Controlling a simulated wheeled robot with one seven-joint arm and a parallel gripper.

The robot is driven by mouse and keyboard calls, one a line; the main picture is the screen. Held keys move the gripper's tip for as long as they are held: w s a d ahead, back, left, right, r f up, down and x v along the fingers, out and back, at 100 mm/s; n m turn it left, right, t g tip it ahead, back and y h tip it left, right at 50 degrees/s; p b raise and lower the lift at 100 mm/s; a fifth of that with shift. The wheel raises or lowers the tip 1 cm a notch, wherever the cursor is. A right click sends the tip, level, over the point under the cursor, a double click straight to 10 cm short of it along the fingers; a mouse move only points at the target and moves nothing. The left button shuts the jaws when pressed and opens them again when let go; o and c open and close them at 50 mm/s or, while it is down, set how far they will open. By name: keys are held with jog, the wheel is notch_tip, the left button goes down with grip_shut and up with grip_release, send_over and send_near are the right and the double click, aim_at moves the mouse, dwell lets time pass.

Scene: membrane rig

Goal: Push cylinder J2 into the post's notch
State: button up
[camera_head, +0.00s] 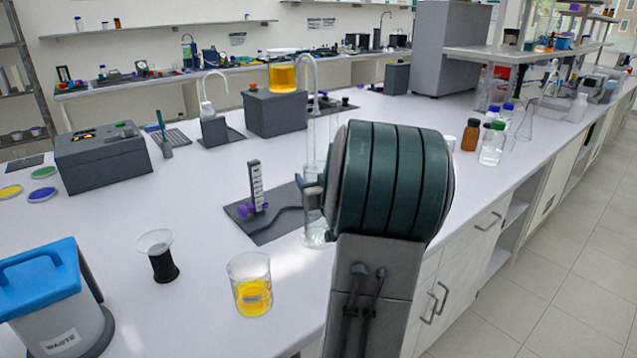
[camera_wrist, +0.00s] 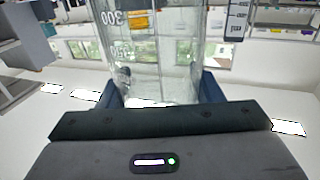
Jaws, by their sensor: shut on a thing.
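The glass cylinder (camera_head: 314,232), taken as J2, stands upright at the right edge of a dark base plate (camera_head: 277,232); my arm hides part of it. In the wrist view the clear, graduated cylinder (camera_wrist: 150,62) fills the space between my blue fingers. My gripper (camera_head: 313,194) is shut on it; the fingers also show in the wrist view (camera_wrist: 160,90). The grey post (camera_head: 257,183) with white labels and a purple clamp (camera_head: 254,209) stands left of the cylinder, with a gap between them. The post also shows at the upper right of the wrist view (camera_wrist: 238,20). I cannot make out its notch.
A beaker of yellow liquid (camera_head: 253,296) and a small black stand (camera_head: 161,262) are in front. The blue-lidded waste bin (camera_head: 48,295) is at left. A grey block (camera_head: 276,113) bearing yellow liquid stands behind. Bottles (camera_head: 471,135) stand at right. Bench is clear left of the plate.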

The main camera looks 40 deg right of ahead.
jog(key=shift+w+d+b, duration=0.2)
jog(key=shift+w+b, duration=0.45)
jog(key=shift+w, duration=1.4)
jog(key=shift+w+d+b, duration=0.2)
jog(key=shift+w+b, duration=0.3)
jog(key=shift+w, duration=1)
jog(key=shift+w+d+b, duration=0.15)
jog(key=shift+w+b, duration=0.35)
jog(key=shift+w, duration=1.1)
jog(key=shift+w, duration=0.45)
jog(key=o, duration=1.3)
jog(key=shift+c, duration=0.2)
